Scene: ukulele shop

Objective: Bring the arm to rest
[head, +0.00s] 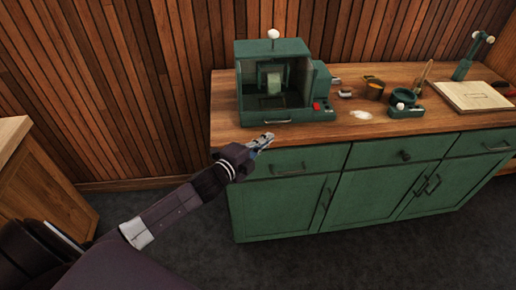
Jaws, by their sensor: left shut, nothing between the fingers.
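My left arm comes in from the lower left and reaches up to the right. My left gripper (263,141) is shut and empty, in front of the counter's front edge near its left end, below the green machine. In the picture its fingertips overlap the counter's edge; I cannot tell whether they touch it. My right gripper is not in view.
A wooden cabinet (45,190) stands left. Dark floor between is clear.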

